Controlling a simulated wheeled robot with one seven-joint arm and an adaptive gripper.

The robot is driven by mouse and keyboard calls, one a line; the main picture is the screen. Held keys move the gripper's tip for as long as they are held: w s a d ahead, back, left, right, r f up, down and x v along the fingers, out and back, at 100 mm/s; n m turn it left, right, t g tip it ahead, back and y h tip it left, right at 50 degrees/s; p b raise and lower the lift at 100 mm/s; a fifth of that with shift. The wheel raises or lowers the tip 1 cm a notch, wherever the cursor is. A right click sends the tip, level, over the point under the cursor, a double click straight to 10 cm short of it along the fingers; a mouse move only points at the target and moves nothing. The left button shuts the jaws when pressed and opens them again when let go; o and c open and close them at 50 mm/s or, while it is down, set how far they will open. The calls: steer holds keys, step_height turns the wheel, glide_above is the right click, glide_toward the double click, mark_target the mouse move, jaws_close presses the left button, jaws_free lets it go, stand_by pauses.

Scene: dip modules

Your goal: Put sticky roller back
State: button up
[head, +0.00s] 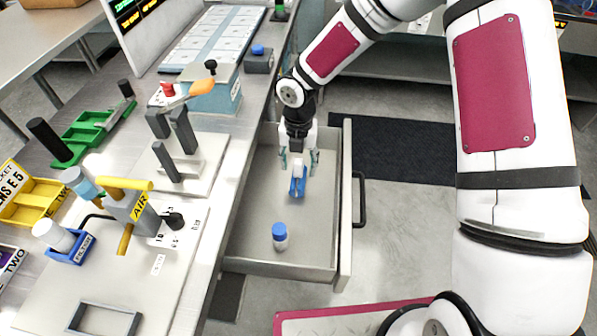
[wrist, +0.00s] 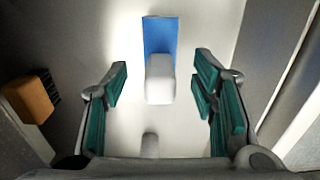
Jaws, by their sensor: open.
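A small item with a blue part and a white rounded part (head: 298,180) lies in the open drawer; it looks like the sticky roller, though I cannot be sure. In the wrist view its white part (wrist: 160,82) lies between and a little beyond the fingers, with the blue part (wrist: 160,36) farther up. My gripper (head: 299,160) is open and points down into the drawer, above the item's far end. No finger visibly grips it. On the table at left, a white cylinder (head: 52,234) stands in a blue holder (head: 72,250).
The drawer (head: 262,262) is pulled out, its front and handle (head: 361,200) at right. A white bottle with a blue cap (head: 280,236) stands inside. An orange-brown brush (wrist: 30,95) shows at the wrist view's left. Fixtures, including a yellow-handled AIR tool (head: 130,205), crowd the table.

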step_height(320, 180, up, 7)
steer(key=shift+r, duration=0.15)
steer(key=shift+d+r, duration=0.15)
steer(key=shift+r, duration=0.15)
steer(key=s+d+r+m+t+h, duration=0.1)
steer(key=s+d+r+m, duration=0.5)
steer(key=r+m, duration=0.25)
steer(key=s+d+r+m+t+h, duration=0.1)
steer(key=s+d+r+m+h, duration=0.1)
steer(key=s+d+r+m, duration=0.5)
steer(key=s+d+r+m+t+y, duration=0.1)
steer(key=s+r+m, duration=0.3)
steer(key=s+m, duration=0.3)
steer(key=s+d+r+m+t+y, duration=0.1)
steer(key=s+r+m+y, duration=0.1)
steer(key=s+r+m, duration=0.2)
steer(key=s+m, duration=0.3)
steer(key=m, duration=0.4)
steer(key=shift+s, duration=0.2)
steer(key=shift+r, duration=0.15)
